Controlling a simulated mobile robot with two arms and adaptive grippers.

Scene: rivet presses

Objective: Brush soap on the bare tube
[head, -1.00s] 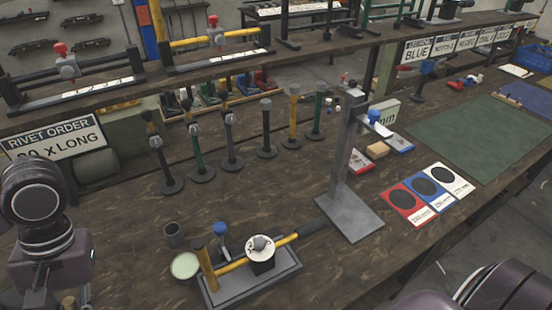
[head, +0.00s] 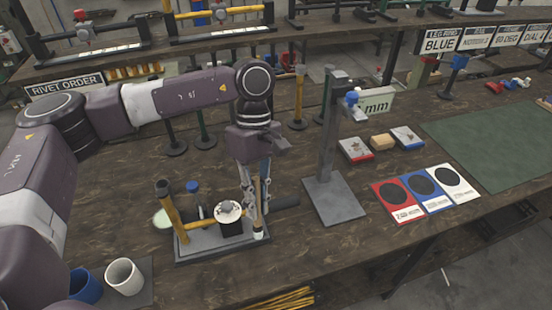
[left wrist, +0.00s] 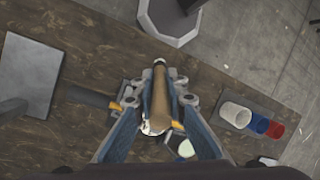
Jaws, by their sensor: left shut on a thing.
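My left gripper (head: 255,200) is shut on a brush with a tan handle; the brush (left wrist: 160,95) points down between the fingers in the left wrist view, with pale bristles at its lower end. It hangs over the right part of the bench fixture (head: 215,246). A tube lies in this fixture, and its dark end (head: 285,203) sticks out to the right; the dark end also shows in the left wrist view (left wrist: 88,97). I cannot tell whether the bristles touch the tube. The pale green soap dish (head: 162,218) stands left of the fixture, partly hidden. My right gripper is out of view.
A grey stand (head: 335,195) rises close right of the tube end. A white cup (head: 124,277) and a blue cup (head: 85,286) stand at the front left. Several upright posts stand behind my arm. Red, blue and white cards (head: 428,188) lie at right.

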